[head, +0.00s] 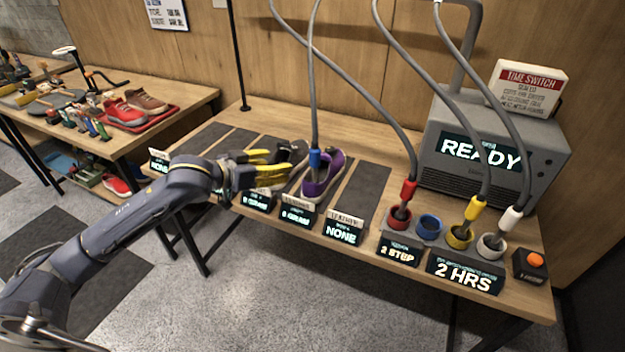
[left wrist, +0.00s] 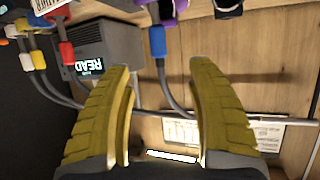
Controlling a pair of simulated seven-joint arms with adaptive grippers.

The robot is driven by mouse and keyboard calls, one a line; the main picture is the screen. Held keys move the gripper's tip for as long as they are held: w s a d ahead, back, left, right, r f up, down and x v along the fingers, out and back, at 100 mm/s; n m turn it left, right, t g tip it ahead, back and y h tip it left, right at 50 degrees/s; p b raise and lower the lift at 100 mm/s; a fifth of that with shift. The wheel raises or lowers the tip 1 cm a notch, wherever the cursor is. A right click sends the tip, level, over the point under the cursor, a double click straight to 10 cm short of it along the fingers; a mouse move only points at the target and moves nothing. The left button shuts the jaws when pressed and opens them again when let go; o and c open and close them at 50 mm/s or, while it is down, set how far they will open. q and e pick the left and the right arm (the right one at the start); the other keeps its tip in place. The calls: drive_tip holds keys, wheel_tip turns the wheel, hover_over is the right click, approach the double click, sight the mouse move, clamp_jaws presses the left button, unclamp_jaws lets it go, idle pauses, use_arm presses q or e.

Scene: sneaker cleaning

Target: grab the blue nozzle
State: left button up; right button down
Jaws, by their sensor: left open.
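The blue nozzle (head: 315,160) hangs on a grey hose with its tip down in the purple sneaker (head: 331,175) on the table. My left gripper (head: 287,165) has yellow-padded fingers spread apart, just left of the blue nozzle. In the left wrist view, the blue nozzle (left wrist: 157,41) shows beyond the gap between the open fingertips (left wrist: 158,72), and the gap is empty. Part of the purple sneaker shows at the top edge there. My right gripper is not in view.
Red (head: 408,190), yellow (head: 473,209) and white (head: 511,218) nozzles stand in their cups to the right. The blue cup (head: 429,226) is empty. A grey READY machine (head: 500,150) stands behind them. Label signs line the table's front edge. Hoses hang from above.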

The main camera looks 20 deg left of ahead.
sight(311, 161)
use_arm(q)
drive_tip(key=x, duration=1.2)
drive_tip(key=shift+s+d+f, duration=0.1)
drive_tip(key=shift+s+d, duration=0.1)
drive_tip(key=shift+f+x, duration=0.15)
drive_tip(key=shift+x, duration=1.15)
drive_tip(key=shift+f+x, duration=0.1)
drive_tip(key=shift+x, duration=1.15)
drive_tip(key=shift+s, duration=0.1)
drive_tip(key=shift+c, duration=0.5)
clamp_jaws()
